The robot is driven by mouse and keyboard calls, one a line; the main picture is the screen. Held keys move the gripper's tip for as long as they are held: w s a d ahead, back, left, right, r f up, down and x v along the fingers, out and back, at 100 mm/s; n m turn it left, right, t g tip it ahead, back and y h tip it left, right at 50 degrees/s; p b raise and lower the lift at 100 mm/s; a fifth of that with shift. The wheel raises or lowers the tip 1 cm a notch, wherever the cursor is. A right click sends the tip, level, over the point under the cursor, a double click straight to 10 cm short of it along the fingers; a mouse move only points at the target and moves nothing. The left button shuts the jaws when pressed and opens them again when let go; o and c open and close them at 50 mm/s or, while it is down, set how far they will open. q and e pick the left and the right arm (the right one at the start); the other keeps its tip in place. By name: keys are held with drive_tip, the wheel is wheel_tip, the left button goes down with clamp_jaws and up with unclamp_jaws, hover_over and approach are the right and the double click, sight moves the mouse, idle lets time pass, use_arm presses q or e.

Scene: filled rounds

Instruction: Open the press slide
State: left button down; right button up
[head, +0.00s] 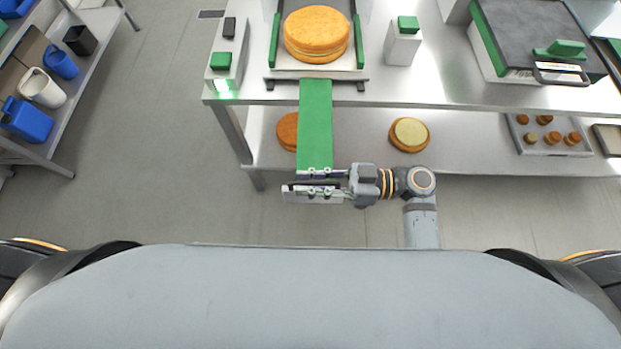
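The press slide (287,74) is a pale plate between green side rails at the table's front edge. A filled round (316,34) with orange-brown layers sits on it. A long green handle (315,120) runs from the slide's front towards me, past the table edge. My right gripper (315,187) lies across the near end of this handle, its fingers pointing left. The fingers are close together with the handle's end between them, partly hidden. My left gripper is not in view.
A control box with a green button (221,61) and lit green lamp stands left of the slide; another green-button box (404,40) stands right. A lower shelf (350,153) holds rounds and a tray (523,139). A side rack (60,120) stands left. Floor between is clear.

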drive_tip(key=shift+o, duration=0.4)
drive_tip(key=d, duration=1.2)
idle(0.3)
drive_tip(key=w+d+f+m+t+h+p, duration=0.1)
drive_tip(key=d+f+m+h, duration=0.25)
drive_tip(key=f, duration=0.65)
drive_tip(key=w+d+f+m+t+h, duration=0.1)
drive_tip(key=d+f+m+t+h, duration=0.2)
drive_tip(key=f, duration=0.6)
drive_tip(key=w+d+f+m+h+p, duration=0.1)
drive_tip(key=d+f+m+h, duration=0.35)
drive_tip(key=f, duration=0.55)
drive_tip(key=s+d+f+m+g+h, duration=0.1)
drive_tip(key=s+d+f+m+h, duration=0.2)
drive_tip(key=s+f, duration=0.4)
drive_tip(key=s+d+f+m+g+h, duration=0.1)
drive_tip(key=s+d+f+m+h, duration=0.15)
drive_tip(key=s+d+f, duration=0.45)
drive_tip(key=s+a+f+h, duration=0.1)
drive_tip(key=s+a+f, duration=0.1)
drive_tip(key=s+f, duration=0.1)
drive_tip(key=s+a+f+n+h+p, duration=0.1)
drive_tip(key=s+a+f, duration=0.1)
drive_tip(key=s, duration=0.3)
drive_tip(key=shift+s+a+f+g, duration=0.25)
drive_tip(key=shift+a+f+g, duration=0.15)
drive_tip(key=shift+f, duration=0.15)
